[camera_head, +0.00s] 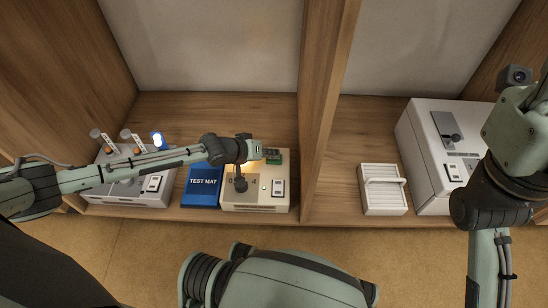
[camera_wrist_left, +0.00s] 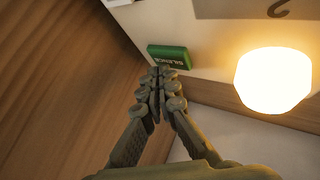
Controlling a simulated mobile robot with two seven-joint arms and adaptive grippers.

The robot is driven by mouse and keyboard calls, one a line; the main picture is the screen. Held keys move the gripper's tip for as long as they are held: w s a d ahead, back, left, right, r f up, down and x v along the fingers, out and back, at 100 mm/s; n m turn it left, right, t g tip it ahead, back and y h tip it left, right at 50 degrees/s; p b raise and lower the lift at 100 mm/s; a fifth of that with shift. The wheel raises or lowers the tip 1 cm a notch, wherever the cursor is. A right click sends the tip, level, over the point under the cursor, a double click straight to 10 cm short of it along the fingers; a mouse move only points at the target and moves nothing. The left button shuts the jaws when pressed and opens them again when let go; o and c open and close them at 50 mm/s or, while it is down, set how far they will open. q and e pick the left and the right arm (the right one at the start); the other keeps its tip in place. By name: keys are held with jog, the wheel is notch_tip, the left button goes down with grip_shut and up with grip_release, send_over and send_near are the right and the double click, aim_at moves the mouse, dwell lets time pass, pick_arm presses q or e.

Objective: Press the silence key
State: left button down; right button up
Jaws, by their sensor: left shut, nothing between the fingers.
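The silence key is a small green block lettered SILENCE (camera_wrist_left: 168,56) in the left wrist view. In the head view the green key (camera_head: 273,156) shows at the back of a beige box (camera_head: 266,208), just right of my left gripper (camera_head: 256,150). In the wrist view my left gripper (camera_wrist_left: 158,76) has its fingers together and empty, tips at the key's near edge. I cannot tell whether they touch it. My right arm stands at the right; its gripper is out of view.
A glowing lamp (camera_wrist_left: 272,80) stands beside the key. Past a wooden divider (camera_head: 322,110) are a white vented box (camera_head: 383,190) and a larger panel unit (camera_head: 435,150).

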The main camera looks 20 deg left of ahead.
aim_at(272, 160)
pick_arm(q)
jog(key=shift+f, duration=0.5)
dwell(0.6)
jog(key=shift+r, duration=0.1)
jog(key=shift+s+r+p, duration=0.1)
jog(key=shift+r+p, duration=0.65)
jog(key=shift+p, duration=0.15)
notch_tip(272, 160, up, 5)
jog(key=p, duration=0.5)
dwell(0.8)
